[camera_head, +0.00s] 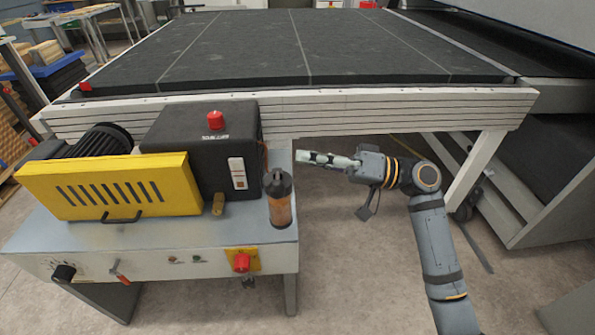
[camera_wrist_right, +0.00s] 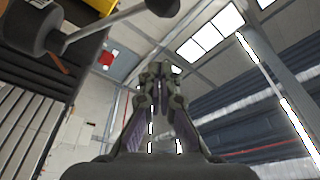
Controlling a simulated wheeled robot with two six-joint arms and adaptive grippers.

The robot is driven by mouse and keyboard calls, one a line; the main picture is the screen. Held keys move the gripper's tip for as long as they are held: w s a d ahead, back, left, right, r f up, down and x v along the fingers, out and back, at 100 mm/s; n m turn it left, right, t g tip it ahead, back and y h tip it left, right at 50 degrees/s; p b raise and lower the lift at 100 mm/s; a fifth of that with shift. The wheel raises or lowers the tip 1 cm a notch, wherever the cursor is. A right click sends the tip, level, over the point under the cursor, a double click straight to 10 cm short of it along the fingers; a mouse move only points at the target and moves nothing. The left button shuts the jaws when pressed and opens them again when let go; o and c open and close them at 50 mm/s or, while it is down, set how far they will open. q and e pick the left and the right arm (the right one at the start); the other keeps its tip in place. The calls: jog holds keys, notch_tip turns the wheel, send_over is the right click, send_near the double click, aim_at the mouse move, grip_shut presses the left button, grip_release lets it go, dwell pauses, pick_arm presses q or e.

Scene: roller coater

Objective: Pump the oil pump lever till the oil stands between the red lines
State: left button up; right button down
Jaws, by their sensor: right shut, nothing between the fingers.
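An upright reservoir (camera_head: 280,208) with a dark top and a clear amber-brown body stands at the right end of the machine bench in the head view. Its red lines and exact oil level are too small to make out. In the right wrist view a thin metal lever (camera_wrist_right: 105,25) runs from a dark round body to a dark knob (camera_wrist_right: 162,6). The lever cannot be made out clearly in the head view. My right gripper (camera_head: 298,156) is shut and empty, just right of and behind the reservoir top; it also shows in the wrist view (camera_wrist_right: 163,72). My left gripper is out of view.
A yellow slotted guard (camera_head: 110,187) and a black box (camera_head: 190,145) with a red cap fill the bench. A red knob (camera_head: 241,262) is on its front. The dark conveyor table (camera_head: 290,50) lies behind.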

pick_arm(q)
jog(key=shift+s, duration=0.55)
pick_arm(e)
jog(key=s+a+f, duration=0.2)
jog(key=shift+s+a+f, duration=0.1)
jog(key=shift+s+a, duration=0.2)
jog(key=shift+a, duration=0.05)
